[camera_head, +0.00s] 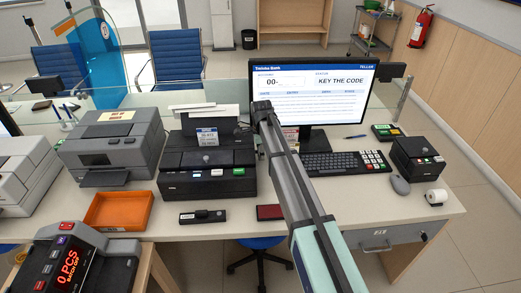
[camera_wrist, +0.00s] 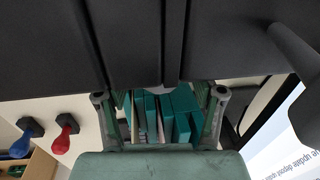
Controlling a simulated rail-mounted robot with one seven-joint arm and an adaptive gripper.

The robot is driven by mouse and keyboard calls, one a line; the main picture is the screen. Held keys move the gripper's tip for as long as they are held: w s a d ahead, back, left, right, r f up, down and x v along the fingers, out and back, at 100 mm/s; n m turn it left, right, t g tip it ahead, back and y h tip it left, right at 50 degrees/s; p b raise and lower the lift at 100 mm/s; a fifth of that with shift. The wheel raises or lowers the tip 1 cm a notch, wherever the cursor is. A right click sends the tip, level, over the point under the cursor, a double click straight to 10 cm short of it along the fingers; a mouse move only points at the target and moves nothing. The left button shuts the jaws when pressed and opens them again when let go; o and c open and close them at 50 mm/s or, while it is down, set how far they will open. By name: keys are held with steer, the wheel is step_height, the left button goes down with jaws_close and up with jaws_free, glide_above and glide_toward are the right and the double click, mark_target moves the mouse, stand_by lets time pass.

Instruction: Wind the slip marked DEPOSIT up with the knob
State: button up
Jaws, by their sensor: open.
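A black slip printer (camera_head: 207,170) stands on the counter in the head view, with white paper (camera_head: 200,112) sticking up at its back and a small blue-and-white label (camera_head: 207,136) on top. I cannot read DEPOSIT on any slip, and no knob for winding is clear. My gripper (camera_wrist: 160,108) shows in the wrist view as two dark fingers spread apart. No object is clearly held; several teal upright pieces show beyond, between the fingers. In the head view my arm reaches over the counter between printer and monitor; the fingers cannot be made out there.
A monitor (camera_head: 312,88) and keyboard (camera_head: 345,162) stand right of my arm. A grey printer (camera_head: 112,148) and orange tray (camera_head: 119,210) are at left. A red stamp (camera_wrist: 65,132) and blue stamp (camera_wrist: 24,140) show in the wrist view. Large black surfaces fill its top.

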steer(key=c, duration=1.1)
steer(key=shift+s+f+t+b, duration=0.2)
steer(key=shift+f+t+b, duration=0.1)
steer(key=shift+b, duration=0.4)
steer(key=shift+c, duration=0.2)
steer(key=b, duration=0.1)
steer(key=t+b, duration=0.1)
steer(key=shift+s+d+f+t+b, duration=0.1)
steer(key=shift+s+f+t+b, duration=0.05)
steer(key=shift+t+b, duration=0.15)
steer(key=shift+t+y+b, duration=0.3)
steer(key=shift+t+b, duration=0.4)
steer(key=shift+b, duration=0.4)
steer(key=shift+r+t+b, duration=0.25)
steer(key=shift+t+b, duration=0.35)
steer(key=shift+b, duration=0.1)
steer(key=shift+r, duration=0.1)
